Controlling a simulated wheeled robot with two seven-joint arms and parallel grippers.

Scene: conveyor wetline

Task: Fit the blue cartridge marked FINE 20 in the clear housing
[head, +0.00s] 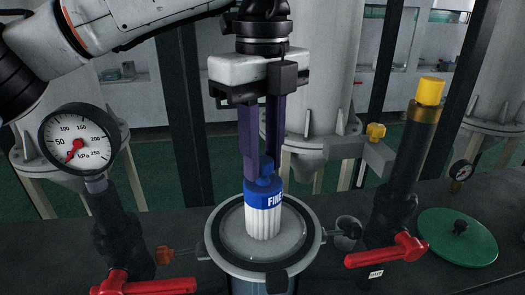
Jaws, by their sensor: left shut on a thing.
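The blue cartridge (263,212) has a blue top band reading "FINE" and a white pleated body; the rest of the label is out of sight. My left gripper (263,172) points straight down and is shut on the cartridge's blue top. The cartridge is upright, over the open round mouth of the housing (219,247). Its lower end shows against the pale inside of the ring; I cannot tell how far in it is. The housing's lower body is mostly cut off by the bottom edge. My right gripper is not in view.
A pressure gauge (78,143) stands at left. Red valve handles (150,286) and (387,251) flank the housing. A dark pipe with a yellow cap (430,91) rises at right. A green round lid (457,238) lies on the dark bench at far right.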

